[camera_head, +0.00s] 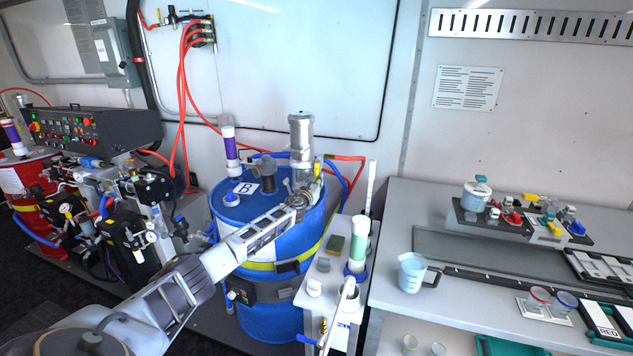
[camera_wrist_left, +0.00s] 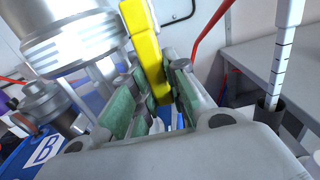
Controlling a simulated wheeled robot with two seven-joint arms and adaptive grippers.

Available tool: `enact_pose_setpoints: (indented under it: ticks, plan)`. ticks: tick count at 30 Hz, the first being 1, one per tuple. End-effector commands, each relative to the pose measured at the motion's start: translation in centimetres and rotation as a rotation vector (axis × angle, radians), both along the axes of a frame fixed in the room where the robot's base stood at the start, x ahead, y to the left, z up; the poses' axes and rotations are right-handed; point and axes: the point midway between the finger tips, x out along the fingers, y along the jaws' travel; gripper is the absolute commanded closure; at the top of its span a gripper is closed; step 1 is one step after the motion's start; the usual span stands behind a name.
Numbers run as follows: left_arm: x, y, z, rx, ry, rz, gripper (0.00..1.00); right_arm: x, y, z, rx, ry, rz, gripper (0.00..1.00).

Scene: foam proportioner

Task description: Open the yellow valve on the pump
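The yellow valve handle (camera_head: 317,168) is on the metal pump (camera_head: 301,135) that stands on the blue drum marked B (camera_head: 228,215). In the left wrist view the yellow handle (camera_wrist_left: 147,48) stands steeply upright, its lower end between the two green-padded fingers of my left gripper (camera_wrist_left: 150,105). The fingers are apart, with a visible gap on the left of the handle; the handle is close to the right finger, and I cannot tell if they touch. In the head view my left gripper (camera_head: 298,196) is beside the pump, just below the handle. My right gripper is not in view.
A blue hose and red hose pass behind the drum. A white stand (camera_head: 330,262) with a sponge and a white-and-green tube (camera_head: 359,240) is to the right. A grey workbench (camera_head: 400,215) is farther right. Black pump machinery (camera_head: 130,215) is left of the drum.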

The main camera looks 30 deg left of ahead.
Motion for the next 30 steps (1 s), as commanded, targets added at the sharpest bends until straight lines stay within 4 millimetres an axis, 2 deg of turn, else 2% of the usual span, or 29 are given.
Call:
enact_pose_setpoints:
  ticks: [2, 17, 30]
  plan:
    - [0.0, 0.1, 0.0, 0.003, 0.001, 0.002, 0.74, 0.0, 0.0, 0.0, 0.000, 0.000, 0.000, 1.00]
    - [-0.2, 0.0, 0.0, 0.001, 0.000, 0.001, 0.74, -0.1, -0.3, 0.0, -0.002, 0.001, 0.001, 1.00]
    - [-2.4, -0.5, 0.0, 0.002, -0.001, 0.001, 0.74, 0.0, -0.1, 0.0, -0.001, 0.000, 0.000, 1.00]
